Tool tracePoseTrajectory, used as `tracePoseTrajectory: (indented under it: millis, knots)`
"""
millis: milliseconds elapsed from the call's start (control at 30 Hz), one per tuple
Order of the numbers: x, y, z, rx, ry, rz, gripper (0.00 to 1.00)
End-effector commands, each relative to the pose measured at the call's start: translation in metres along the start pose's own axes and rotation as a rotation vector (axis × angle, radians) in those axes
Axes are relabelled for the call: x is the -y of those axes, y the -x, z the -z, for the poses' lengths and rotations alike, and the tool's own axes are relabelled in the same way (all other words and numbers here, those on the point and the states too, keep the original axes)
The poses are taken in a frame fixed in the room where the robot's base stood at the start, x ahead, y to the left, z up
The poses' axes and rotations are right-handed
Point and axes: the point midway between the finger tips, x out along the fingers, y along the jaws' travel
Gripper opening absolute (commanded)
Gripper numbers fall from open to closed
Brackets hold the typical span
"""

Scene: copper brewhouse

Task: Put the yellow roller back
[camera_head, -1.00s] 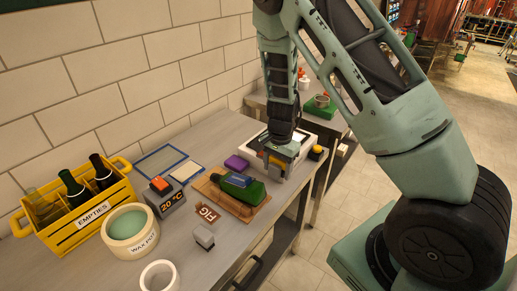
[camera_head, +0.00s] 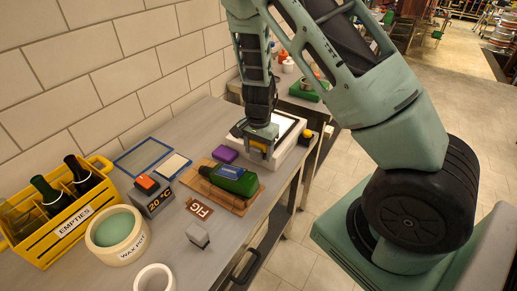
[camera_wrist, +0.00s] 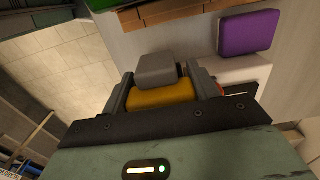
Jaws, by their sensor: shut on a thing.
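The yellow roller (camera_wrist: 160,97) is between my gripper's fingers, with a grey block-like part (camera_wrist: 155,70) beyond it in the wrist view. I cannot tell whether that grey part belongs to the roller. In the head view my gripper (camera_head: 260,146) is shut on the roller, whose yellow shows small below the jaws. It is low over the near left side of a white tray (camera_head: 288,148), behind the purple block (camera_head: 225,154). The purple block also shows right of the jaws in the wrist view (camera_wrist: 248,33). Whether the roller touches the tray is hidden.
A green bottle (camera_head: 236,180) lies on a wooden board (camera_head: 213,192) in front of the gripper. A small black-and-yellow block (camera_head: 307,136) is right of the tray. A temperature box (camera_head: 153,194), wax pot (camera_head: 120,232) and yellow crate (camera_head: 85,222) stand left.

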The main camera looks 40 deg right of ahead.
Motion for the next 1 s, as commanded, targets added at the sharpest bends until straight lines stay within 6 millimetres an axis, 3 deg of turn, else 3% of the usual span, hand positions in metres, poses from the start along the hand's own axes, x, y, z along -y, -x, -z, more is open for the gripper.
tracePoseTrajectory:
  millis: [500,1000]
  knots:
    - [0.000,-0.061,0.000,0.000,0.001,0.000,0.34]
    - [0.000,-0.069,0.000,0.000,0.000,0.000,0.34]
